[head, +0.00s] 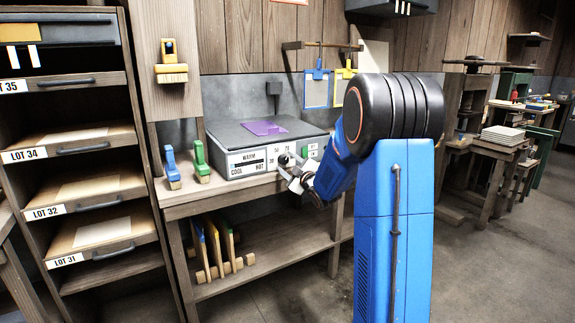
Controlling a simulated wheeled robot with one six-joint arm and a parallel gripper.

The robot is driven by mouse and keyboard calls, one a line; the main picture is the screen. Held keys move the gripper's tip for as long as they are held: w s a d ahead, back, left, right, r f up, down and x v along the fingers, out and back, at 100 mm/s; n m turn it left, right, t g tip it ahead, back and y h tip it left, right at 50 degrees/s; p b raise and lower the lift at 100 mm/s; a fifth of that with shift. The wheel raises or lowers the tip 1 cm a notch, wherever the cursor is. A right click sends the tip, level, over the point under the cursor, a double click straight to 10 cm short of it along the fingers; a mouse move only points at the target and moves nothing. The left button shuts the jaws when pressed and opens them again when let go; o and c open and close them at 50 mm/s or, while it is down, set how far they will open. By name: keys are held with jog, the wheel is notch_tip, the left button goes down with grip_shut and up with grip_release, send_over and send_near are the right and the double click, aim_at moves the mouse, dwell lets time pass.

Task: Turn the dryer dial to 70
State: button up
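The dryer (230,140) is a low grey box with a dark top on the wooden workbench in the head view. My gripper (291,171) is in front of the right part of the panel, at the bench's front edge. It hides part of the panel, and I cannot make out the dial behind it. I cannot tell whether the gripper touches the dryer or whether its fingers are open.
A purple sheet (265,128) lies on the dryer's top. A blue brush (172,168) and a green brush (201,161) stand left of it. A lot-labelled drawer rack (80,150) stands at left. Boards (214,248) stand on the lower shelf.

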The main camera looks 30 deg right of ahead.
jog(key=s+f, duration=0.1)
jog(key=s, duration=1.6)
jog(key=shift+s, duration=0.2)
jog(key=shift+a+f, duration=0.1)
jog(key=s+a+f+m+g, duration=0.2)
jog(key=s+a, duration=0.5)
jog(key=s, duration=0.4)
jog(key=s+a+f+m+g, duration=0.2)
jog(key=s+a+m+g, duration=0.2)
jog(key=s+a+g, duration=0.3)
jog(key=s+a+f+m+g, duration=0.3)
jog(key=s+a, duration=0.5)
jog(key=s, duration=0.8)
jog(key=shift+s+m+g, duration=0.3)
jog(key=shift+m+g, duration=0.3)
jog(key=shift+g, duration=0.4)
jog(key=shift+c, duration=0.4)
